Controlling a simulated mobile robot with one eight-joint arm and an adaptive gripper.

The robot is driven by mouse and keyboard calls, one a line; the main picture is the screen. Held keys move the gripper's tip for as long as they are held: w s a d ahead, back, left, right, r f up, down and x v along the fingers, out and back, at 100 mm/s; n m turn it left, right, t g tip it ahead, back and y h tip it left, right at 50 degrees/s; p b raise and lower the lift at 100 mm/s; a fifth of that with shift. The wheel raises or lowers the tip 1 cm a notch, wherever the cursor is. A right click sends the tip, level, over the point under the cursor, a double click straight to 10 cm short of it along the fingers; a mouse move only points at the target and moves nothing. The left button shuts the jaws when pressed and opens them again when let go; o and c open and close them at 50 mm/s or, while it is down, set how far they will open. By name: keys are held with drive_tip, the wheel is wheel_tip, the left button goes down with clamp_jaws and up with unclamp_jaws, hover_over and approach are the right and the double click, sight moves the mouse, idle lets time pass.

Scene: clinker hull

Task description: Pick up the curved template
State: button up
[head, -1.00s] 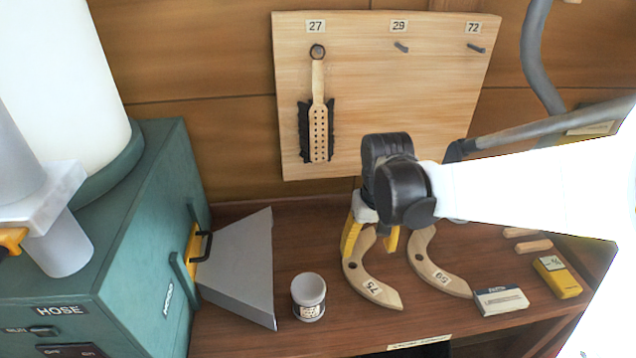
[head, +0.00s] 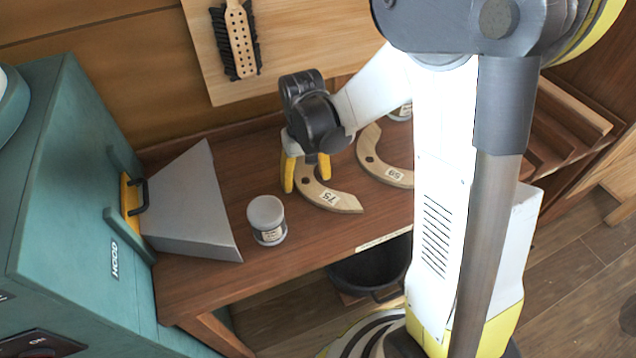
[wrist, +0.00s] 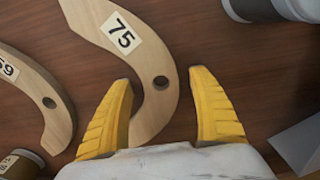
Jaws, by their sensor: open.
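Two flat, curved wooden templates lie on the brown bench. The one labelled 75 (head: 333,199) lies below my gripper and also shows in the wrist view (wrist: 160,58). The one labelled 59 (head: 392,174) lies to its right in the head view and at the left in the wrist view (wrist: 52,98). My gripper (head: 307,184) is open with yellow fingers pointing down over the holed end of template 75. In the wrist view, that end lies between the fingers (wrist: 163,108), nearer the left finger, which overlaps its edge. Whether the fingertips touch it I cannot tell.
A grey-lidded jar (head: 267,220) stands left of template 75. A grey hood (head: 190,200) juts from the green cabinet (head: 70,190) farther left. A board with a hanging brush (head: 237,40) is behind. A dark bucket (head: 372,268) sits below the bench.

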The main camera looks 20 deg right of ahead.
drive_tip(key=shift+f, duration=0.35)
drive_tip(key=shift+r, duration=0.1)
drive_tip(key=shift+c, duration=0.3)
drive_tip(key=c, duration=1.3)
drive_tip(key=shift+c, duration=0.2)
drive_tip(key=shift+r, duration=0.1)
